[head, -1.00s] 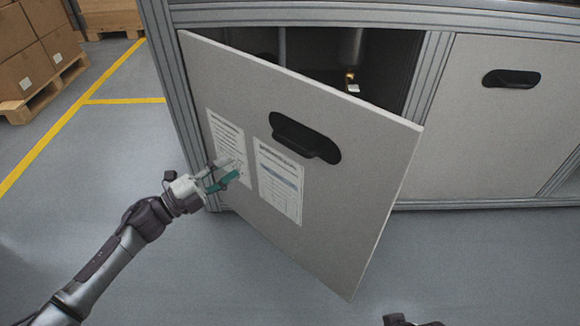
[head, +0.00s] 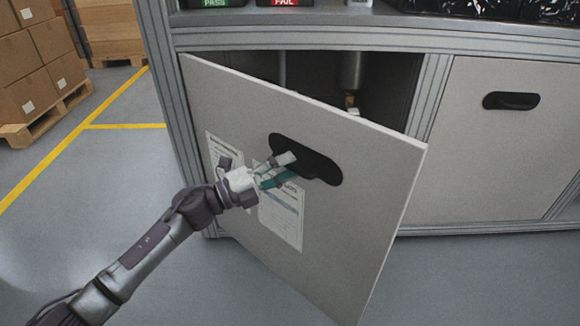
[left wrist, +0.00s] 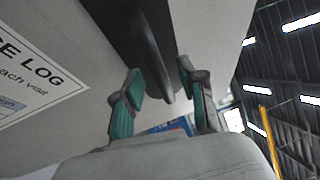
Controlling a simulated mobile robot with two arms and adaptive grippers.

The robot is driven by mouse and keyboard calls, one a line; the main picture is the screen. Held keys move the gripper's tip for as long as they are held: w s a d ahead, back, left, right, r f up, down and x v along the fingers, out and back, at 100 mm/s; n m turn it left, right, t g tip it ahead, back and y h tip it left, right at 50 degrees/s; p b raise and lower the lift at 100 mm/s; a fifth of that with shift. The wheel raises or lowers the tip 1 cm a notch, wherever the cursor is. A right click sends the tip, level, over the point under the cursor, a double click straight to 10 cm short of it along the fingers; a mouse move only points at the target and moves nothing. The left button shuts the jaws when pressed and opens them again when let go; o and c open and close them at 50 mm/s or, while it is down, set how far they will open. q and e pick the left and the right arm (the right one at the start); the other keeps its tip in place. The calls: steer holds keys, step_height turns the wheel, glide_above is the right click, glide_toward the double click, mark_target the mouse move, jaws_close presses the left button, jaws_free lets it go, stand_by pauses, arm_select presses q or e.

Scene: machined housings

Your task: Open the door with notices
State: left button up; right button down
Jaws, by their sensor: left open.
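The door with notices (head: 345,240) stands partly open, hinged at its left edge, its free right edge swung out from the cabinet. Two paper notices hang on it; the right one (head: 282,214) is partly behind my left gripper. Its black recessed handle (head: 318,166) is in the upper middle. My left gripper (head: 279,170) is open, its fingertips at the left end of the handle. In the left wrist view, the handle (left wrist: 150,50) lies ahead between the open fingers (left wrist: 160,85); I cannot tell whether they touch it. My right gripper is not in view.
A closed second door (head: 490,150) with its own black handle is to the right. The cabinet interior shows pipes behind the open door. Bins labelled PASS and FAIL sit on the shelf above. Boxes on a pallet (head: 45,120) stand at far left. Grey floor is clear in front.

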arm_select(q)
steer(key=shift+w+d+r, duration=0.1)
steer(key=shift+w+d, duration=0.2)
steer(key=shift+d, duration=0.3)
jaws_close()
